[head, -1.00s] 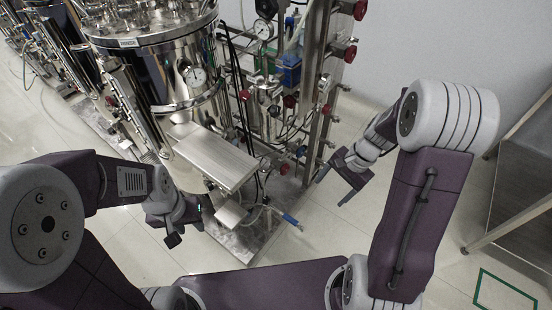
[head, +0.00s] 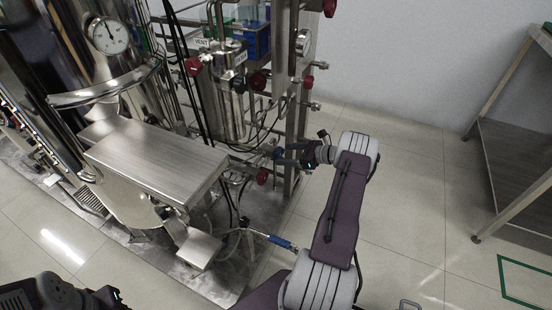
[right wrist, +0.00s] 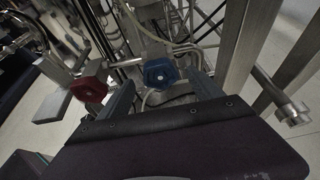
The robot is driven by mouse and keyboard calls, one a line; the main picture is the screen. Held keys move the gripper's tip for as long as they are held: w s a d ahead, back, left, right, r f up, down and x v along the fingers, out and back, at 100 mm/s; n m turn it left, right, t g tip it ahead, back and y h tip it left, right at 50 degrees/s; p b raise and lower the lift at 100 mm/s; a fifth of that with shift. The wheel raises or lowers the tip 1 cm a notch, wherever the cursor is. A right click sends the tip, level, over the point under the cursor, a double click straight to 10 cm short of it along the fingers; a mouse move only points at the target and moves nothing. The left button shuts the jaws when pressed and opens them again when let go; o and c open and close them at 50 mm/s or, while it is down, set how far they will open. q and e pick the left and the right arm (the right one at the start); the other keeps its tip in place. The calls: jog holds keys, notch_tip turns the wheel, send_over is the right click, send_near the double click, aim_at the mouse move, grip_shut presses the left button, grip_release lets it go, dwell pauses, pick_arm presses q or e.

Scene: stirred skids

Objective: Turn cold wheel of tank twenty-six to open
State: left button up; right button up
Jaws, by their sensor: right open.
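A blue hand wheel (right wrist: 160,73) shows in the right wrist view, ahead of and between the two fingers of my right gripper (right wrist: 163,82). The fingers are spread apart with nothing gripped; I cannot tell whether they touch the wheel. In the head view my right gripper (head: 284,157) points left at the skid's lower valves, and the blue wheel (head: 278,153) is partly hidden at its fingertips. A red wheel (head: 262,176) sits lower left of it, and also shows left of the fingers in the wrist view (right wrist: 90,90). My left gripper (head: 110,298) is at the bottom left edge, mostly cut off.
The steel tank (head: 60,60) with a round gauge (head: 108,36) stands left. A steel box (head: 155,160) juts out in front. Skid posts, hoses and several red wheels crowd the valves. A steel table (head: 510,150) stands right; the floor between is clear.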

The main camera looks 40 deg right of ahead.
aim_at(281, 155)
jog(key=b+x, duration=0.1)
jog(key=x, duration=0.2)
jog(key=shift+f, duration=0.25)
jog(key=shift+w+a, duration=0.25)
jog(key=shift+w, duration=0.25)
jog(key=c, duration=1.4)
pick_arm(q)
jog(key=shift+f, duration=0.95)
pick_arm(e)
jog(key=shift+o, duration=0.2)
